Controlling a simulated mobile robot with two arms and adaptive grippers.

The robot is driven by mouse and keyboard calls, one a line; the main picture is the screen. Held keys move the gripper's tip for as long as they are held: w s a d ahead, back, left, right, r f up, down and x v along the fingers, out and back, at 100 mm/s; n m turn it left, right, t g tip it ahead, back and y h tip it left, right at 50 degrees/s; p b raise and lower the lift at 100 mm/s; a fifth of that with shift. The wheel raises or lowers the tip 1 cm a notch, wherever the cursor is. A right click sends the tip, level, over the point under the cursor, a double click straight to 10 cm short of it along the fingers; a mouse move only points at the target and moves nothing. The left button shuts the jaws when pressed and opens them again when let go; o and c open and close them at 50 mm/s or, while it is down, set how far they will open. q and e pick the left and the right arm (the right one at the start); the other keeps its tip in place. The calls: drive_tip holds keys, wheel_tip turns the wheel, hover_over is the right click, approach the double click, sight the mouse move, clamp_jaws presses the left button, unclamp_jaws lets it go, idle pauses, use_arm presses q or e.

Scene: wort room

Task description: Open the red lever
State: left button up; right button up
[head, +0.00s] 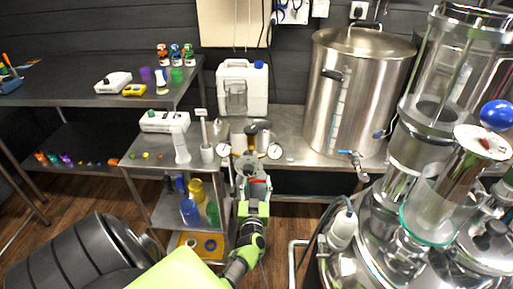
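My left gripper (254,188) reaches forward from the bottom of the head view, with its green and grey arm behind it. Its fingertips are at the front edge of the steel bench, below two round gauges. A small red piece (258,181), which looks like the red lever, shows at the fingertips. The gripper partly covers it, and I cannot tell whether the fingers touch it or how far they are apart. My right gripper is not in view.
Two white gauges (274,151) sit just beyond the gripper. A large steel kettle (358,75) with a blue-handled valve (346,152) stands to the right. Shiny vessels with a glass cylinder (436,205) crowd the right side. A dark ribbed keg (75,255) lies at lower left.

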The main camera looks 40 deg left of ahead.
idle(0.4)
use_arm(q)
drive_tip(key=shift+f+m+p, duration=0.25)
drive_tip(key=shift+m+p, duration=0.25)
drive_tip(key=shift+m, duration=0.6)
drive_tip(key=shift+s+a+f+m, duration=0.15)
drive_tip(key=shift+f+m, duration=0.3)
drive_tip(key=shift+m, duration=1.5)
drive_tip(key=shift+s+a+f+m, duration=0.1)
drive_tip(key=shift+f+m, duration=0.35)
drive_tip(key=shift+m, duration=1.45)
drive_tip(key=shift+s+a+f+m, duration=0.15)
drive_tip(key=shift+f+m, duration=0.3)
drive_tip(key=shift+m, duration=1.5)
drive_tip(key=o, duration=1.1)
